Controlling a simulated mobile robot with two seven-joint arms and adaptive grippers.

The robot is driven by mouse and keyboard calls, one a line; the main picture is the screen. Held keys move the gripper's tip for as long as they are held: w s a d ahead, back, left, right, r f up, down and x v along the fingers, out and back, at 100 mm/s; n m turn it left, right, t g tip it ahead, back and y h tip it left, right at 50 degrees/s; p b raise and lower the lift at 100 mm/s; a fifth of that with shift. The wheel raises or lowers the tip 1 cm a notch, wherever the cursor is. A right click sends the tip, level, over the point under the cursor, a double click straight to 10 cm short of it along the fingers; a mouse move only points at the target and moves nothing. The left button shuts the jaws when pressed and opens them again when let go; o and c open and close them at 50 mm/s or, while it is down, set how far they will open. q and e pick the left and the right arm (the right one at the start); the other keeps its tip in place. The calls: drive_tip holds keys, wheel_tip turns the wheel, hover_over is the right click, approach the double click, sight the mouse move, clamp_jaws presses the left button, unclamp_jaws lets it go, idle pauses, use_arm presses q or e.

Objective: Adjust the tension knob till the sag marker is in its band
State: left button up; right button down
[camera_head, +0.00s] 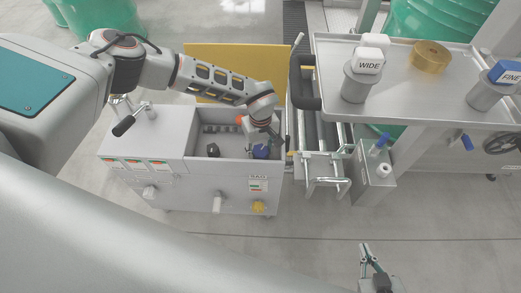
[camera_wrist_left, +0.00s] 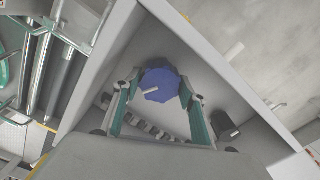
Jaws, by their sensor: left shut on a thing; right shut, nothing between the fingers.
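A blue faceted knob (camera_head: 261,152) sits in the open compartment of the grey cabinet. In the left wrist view the blue knob (camera_wrist_left: 160,82) shows a white pointer line and lies between the fingers. My left gripper (camera_head: 259,146) reaches down into the compartment and is shut on the knob. A small white gauge (camera_head: 258,186) that seems to read SAG, with green and red marks, is on the cabinet front; its marker is too small to read. My right gripper (camera_head: 368,252) is shut and empty over the floor at lower right.
The grey cabinet (camera_head: 170,185) has a lever handle on top at left and a raised yellow lid (camera_head: 220,62) behind. A roller conveyor (camera_head: 325,165) is to its right. A steel shelf (camera_head: 400,70) holds the WIDE and FINE pieces and a brass ring. The lower-right floor is clear.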

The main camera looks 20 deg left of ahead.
sight(260, 151)
use_arm(q)
drive_tip(key=shift+f, duration=0.1)
drive_tip(key=o, duration=1.1)
drive_tip(key=shift+c, duration=0.2)
wheel_tip(260, 151, up, 12)
